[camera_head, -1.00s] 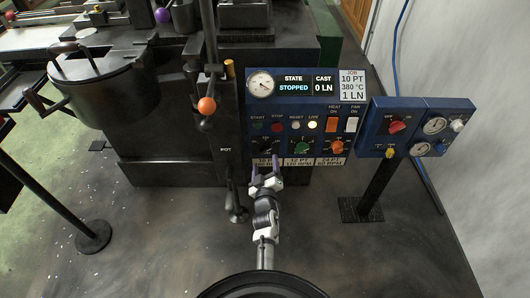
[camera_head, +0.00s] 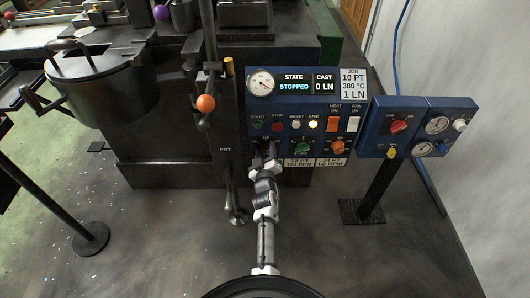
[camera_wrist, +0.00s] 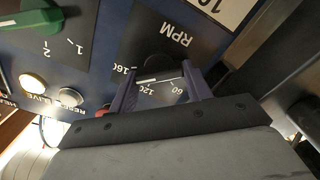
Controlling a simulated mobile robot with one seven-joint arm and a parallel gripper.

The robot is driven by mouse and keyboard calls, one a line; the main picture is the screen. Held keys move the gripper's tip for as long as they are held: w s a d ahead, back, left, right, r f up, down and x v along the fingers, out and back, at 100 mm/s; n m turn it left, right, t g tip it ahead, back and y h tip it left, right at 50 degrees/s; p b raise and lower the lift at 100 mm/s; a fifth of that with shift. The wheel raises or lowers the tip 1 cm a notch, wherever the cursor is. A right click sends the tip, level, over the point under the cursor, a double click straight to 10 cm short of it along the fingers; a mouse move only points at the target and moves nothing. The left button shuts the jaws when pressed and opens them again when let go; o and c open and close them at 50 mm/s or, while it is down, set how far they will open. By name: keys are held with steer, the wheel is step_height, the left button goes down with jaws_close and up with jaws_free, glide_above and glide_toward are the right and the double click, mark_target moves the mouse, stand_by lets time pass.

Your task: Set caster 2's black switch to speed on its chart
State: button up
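The black RPM switch (camera_wrist: 160,66) is in the middle of the wrist view, on a dark plate marked 160, 120 and 60. A white line on it slants toward the 160 and 120 side; its exact setting I cannot tell. My gripper (camera_wrist: 158,72) is open, with one purple finger on each side of the switch; contact is unclear. In the head view my gripper (camera_head: 266,152) covers the switch at the panel's lower left. The chart plates (camera_head: 299,162) sit under the panel; the left one is mostly hidden. The job card (camera_head: 353,84) reads 10 PT, 380 °C, 1 LN.
The blue panel (camera_head: 253,107) shows STOPPED and 0 LN. A green knob (camera_head: 302,147) and an orange knob (camera_head: 337,147) are right of my gripper, with small buttons above. The orange-knobbed lever (camera_head: 205,103) stands to the left. A second blue panel (camera_head: 373,139) stands right.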

steer(key=c, duration=0.4)
steer(key=shift+m, duration=1.1)
steer(key=shift+c, duration=0.2)
steer(key=o, duration=1)
steer(key=shift+p, duration=0.3)
steer(key=s+p, duration=0.2)
steer(key=s, duration=1.1)
steer(key=shift+s, duration=0.4)
